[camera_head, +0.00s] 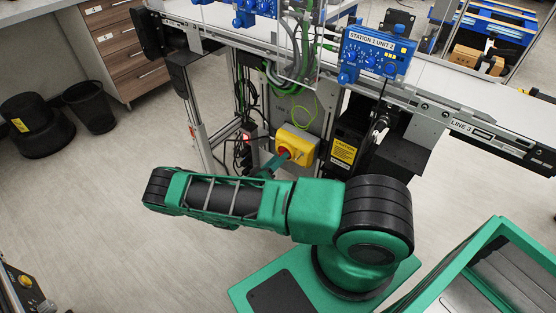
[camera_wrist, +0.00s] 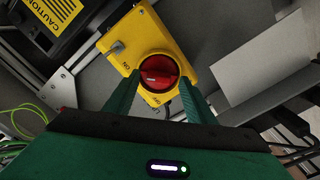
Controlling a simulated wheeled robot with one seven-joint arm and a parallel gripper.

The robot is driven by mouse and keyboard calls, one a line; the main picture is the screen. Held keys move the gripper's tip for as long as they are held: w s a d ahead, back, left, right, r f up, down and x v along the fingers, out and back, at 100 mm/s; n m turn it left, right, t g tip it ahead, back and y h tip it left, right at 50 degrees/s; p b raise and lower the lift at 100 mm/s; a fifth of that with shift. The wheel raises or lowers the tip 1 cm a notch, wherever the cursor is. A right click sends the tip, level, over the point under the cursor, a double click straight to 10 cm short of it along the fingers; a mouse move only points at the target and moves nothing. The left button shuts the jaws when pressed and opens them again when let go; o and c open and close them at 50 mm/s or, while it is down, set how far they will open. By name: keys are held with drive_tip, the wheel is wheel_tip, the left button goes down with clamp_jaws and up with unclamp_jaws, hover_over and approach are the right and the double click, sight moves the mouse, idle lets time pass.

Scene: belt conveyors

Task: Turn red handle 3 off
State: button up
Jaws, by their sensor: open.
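A yellow switch box (camera_head: 302,146) is mounted low under the conveyor in the head view. Its red rotary handle (camera_head: 283,152) shows at its left side, partly hidden by my gripper. In the wrist view the yellow box (camera_wrist: 122,48) is close, with the round red handle (camera_wrist: 158,73) facing me and ON and OFF markings beside it. My gripper (camera_wrist: 160,92) is open, with one green finger on each side of the lower part of the red handle. I cannot tell whether the fingers touch it. In the head view my gripper (camera_head: 270,166) reaches the box from below.
A black unit with a yellow caution label (camera_head: 344,151) stands right of the switch box. Green and black cables (camera_head: 305,107) hang above it. The conveyor labelled LINE 3 (camera_head: 480,133) runs overhead. Black bins (camera_head: 91,106) stand at left on open floor.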

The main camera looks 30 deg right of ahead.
drive_tip(key=shift+d, duration=0.2)
drive_tip(key=c, duration=1)
drive_tip(key=shift+c, duration=0.2)
drive_tip(key=shift+w+a+n, duration=0.1)
drive_tip(key=shift+n, duration=0.2)
drive_tip(key=n, duration=1.7)
drive_tip(key=shift+a+f, duration=0.1)
drive_tip(key=shift+f, duration=0.05)
drive_tip(key=shift+n, duration=0.3)
